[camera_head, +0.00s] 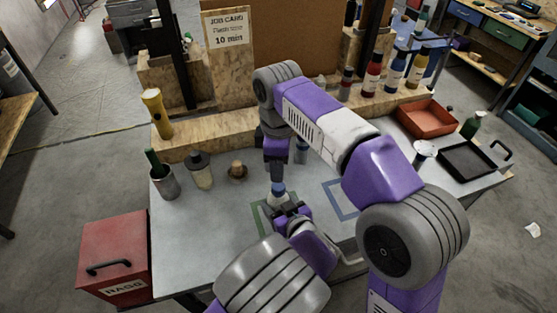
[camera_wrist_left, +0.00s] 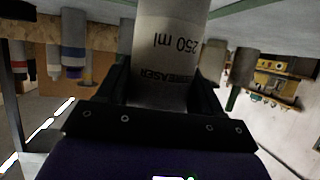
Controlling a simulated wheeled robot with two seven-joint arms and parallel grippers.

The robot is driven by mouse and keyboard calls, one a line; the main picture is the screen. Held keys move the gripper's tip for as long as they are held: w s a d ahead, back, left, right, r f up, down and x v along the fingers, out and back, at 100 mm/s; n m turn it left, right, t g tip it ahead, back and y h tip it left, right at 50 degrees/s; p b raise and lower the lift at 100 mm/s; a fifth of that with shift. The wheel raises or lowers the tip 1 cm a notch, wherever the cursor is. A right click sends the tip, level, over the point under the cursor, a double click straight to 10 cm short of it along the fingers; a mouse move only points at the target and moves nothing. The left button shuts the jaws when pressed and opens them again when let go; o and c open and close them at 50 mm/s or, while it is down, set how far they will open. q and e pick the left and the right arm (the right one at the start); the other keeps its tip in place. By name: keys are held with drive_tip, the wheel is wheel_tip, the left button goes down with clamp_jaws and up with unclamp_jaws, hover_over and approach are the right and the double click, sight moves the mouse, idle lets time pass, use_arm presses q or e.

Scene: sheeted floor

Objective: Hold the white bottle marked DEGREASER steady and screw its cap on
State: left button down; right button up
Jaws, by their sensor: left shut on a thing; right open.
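The white DEGREASER bottle (camera_head: 277,200) stands upright on the table in the head view, mostly hidden by my grippers. The left wrist view shows its body (camera_wrist_left: 168,45) upside down, with "250 ml" and part of the name readable. My left gripper (camera_head: 288,210) is shut around the bottle's body; its dark fingers (camera_wrist_left: 162,92) flank the bottle in the wrist view. A small blue cap (camera_head: 278,187) shows at the bottle's top; I cannot tell how far it is seated. My right gripper (camera_head: 277,177) is open, pointing down directly above the cap.
A green outlined square (camera_head: 257,222) surrounds the bottle's spot, and a blue one (camera_head: 338,205) lies to the right. A tin (camera_head: 163,183), a pale bottle (camera_head: 200,172) and a small brown item (camera_head: 237,171) stand left. A red tray (camera_head: 425,120) and black tray (camera_head: 467,160) lie right.

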sight(278, 186)
drive_tip(key=n, duration=0.5)
drive_tip(key=shift+r, duration=0.2)
drive_tip(key=n, duration=0.4)
drive_tip(key=shift+r, duration=0.1)
drive_tip(key=shift+f, duration=4)
drive_tip(key=shift+c, duration=0.3)
